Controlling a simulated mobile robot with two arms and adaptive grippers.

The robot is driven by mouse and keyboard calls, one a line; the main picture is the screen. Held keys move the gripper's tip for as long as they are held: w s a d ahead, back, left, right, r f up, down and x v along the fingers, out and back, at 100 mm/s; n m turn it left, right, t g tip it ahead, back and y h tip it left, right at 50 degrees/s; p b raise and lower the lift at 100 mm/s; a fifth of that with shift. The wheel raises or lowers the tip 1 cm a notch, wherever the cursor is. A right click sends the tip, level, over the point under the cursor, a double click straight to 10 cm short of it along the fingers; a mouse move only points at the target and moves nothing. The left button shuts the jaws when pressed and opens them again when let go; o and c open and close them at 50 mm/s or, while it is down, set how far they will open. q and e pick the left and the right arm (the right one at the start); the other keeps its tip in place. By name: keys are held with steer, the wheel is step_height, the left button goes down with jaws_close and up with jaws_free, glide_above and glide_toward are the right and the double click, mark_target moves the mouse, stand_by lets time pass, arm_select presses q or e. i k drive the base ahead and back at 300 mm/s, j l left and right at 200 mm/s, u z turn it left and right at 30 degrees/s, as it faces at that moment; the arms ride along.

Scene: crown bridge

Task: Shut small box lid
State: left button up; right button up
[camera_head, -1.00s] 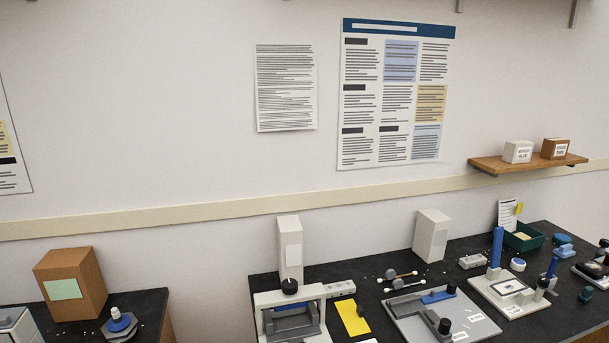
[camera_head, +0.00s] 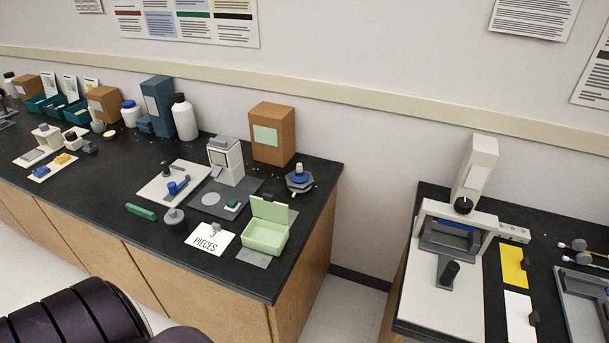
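A small light-green box (camera_head: 264,238) stands near the right end of the left black bench, close to its front edge. Its lid (camera_head: 270,209) is open, tilted up at the back. The inside of the box shows pale green; I cannot make out any contents. Neither of my grippers is in view. A dark, ribbed part of my own body shows at the bottom left, well apart from the box.
A white card reading "3 PIECES" (camera_head: 210,238) lies left of the box. Behind stand a white device (camera_head: 226,162), a brown carton (camera_head: 272,135) and a blue-knobbed item (camera_head: 299,178). A floor gap separates this bench from the right bench (camera_head: 400,280), which holds a press-like frame.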

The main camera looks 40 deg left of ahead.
mark_target(265, 207)
steer(key=u, duration=1.4)
steer(key=i+l+z, duration=0.15)
steer(key=i, duration=0.3)
steer(key=l, duration=0.1)
